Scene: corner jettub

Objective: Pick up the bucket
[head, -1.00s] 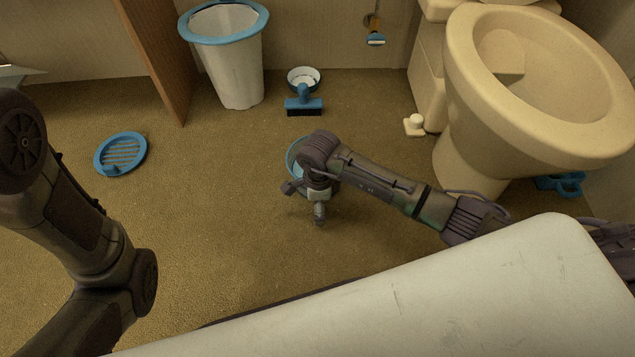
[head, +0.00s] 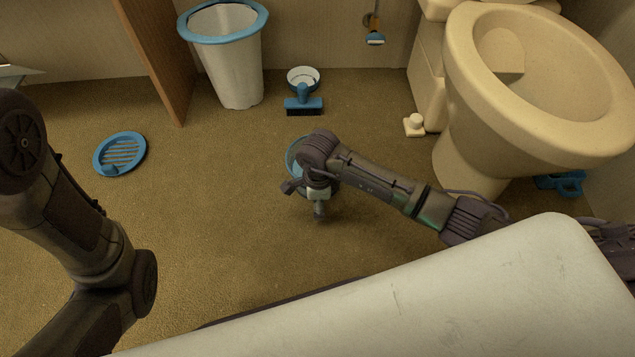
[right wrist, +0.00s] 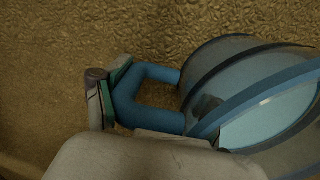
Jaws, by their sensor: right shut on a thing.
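The bucket is a small, grey, translucent vessel with blue bands and a blue side handle. In the right wrist view the bucket (right wrist: 245,92) fills the right side, tilted in the picture. In the head view the bucket's blue rim (head: 293,156) shows at the middle of the floor, mostly hidden under my right wrist. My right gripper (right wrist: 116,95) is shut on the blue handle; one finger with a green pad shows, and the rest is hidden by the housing. I cannot tell whether the bucket is clear of the floor. My left arm shows, but its gripper does not.
A white bin (head: 235,68) with a blue rim stands by a wooden panel (head: 160,60). A blue brush (head: 303,103) and a bowl (head: 303,77) lie behind the bucket. A toilet (head: 470,110) stands right. A blue drain cover (head: 120,153) lies left. The floor between is clear.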

